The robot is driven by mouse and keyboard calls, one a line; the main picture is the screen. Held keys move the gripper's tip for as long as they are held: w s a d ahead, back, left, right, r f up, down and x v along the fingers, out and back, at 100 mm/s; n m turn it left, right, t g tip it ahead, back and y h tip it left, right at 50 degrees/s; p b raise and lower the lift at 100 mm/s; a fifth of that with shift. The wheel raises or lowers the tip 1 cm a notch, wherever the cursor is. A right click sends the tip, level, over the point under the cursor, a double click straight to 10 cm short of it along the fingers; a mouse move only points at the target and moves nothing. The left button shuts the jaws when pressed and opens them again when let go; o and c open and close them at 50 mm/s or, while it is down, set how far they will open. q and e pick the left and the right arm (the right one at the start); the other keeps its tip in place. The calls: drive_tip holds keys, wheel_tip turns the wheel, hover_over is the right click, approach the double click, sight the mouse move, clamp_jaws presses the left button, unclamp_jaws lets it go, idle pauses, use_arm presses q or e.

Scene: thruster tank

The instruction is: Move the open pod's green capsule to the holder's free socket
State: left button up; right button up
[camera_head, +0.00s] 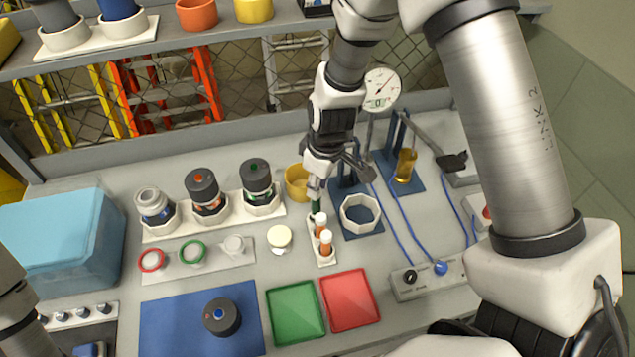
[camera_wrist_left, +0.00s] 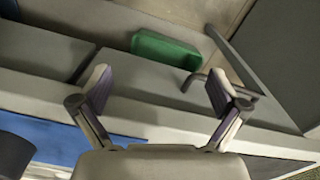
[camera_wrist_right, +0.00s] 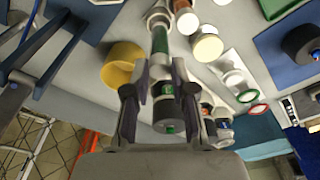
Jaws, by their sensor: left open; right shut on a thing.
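My right gripper (camera_head: 315,188) is shut on the green capsule (camera_head: 316,205), just behind the orange capsules. In the right wrist view the capsule (camera_wrist_right: 160,40) sticks out past the fingertips. The white holder (camera_head: 325,260) bears two white-capped orange capsules (camera_head: 326,246). The green capsule is at the holder's rear end; I cannot tell whether it is seated in a socket. The open pod (camera_head: 153,205) stands lidless at the left of its rack. My left gripper (camera_wrist_left: 160,88) is open and empty, away from these things.
Two lidded pods (camera_head: 203,190) stand beside the open pod. A dark lid with a blue dot (camera_head: 222,317) lies on the blue mat (camera_head: 165,335). A yellow cup (camera_head: 298,183) and a white ring stand (camera_head: 361,213) flank my right gripper closely. Green (camera_head: 296,311) and red (camera_head: 349,300) trays lie in front.

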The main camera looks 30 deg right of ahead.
drive_tip(key=shift+f, duration=0.2)
idle(0.4)
drive_tip(key=shift+f+b, duration=0.8)
drive_tip(key=shift+b, duration=0.15)
drive_tip(key=shift+f, duration=0.1)
drive_tip(key=shift+f+b, duration=0.85)
drive_tip(key=shift+b, duration=0.1)
drive_tip(key=o, duration=0.9)
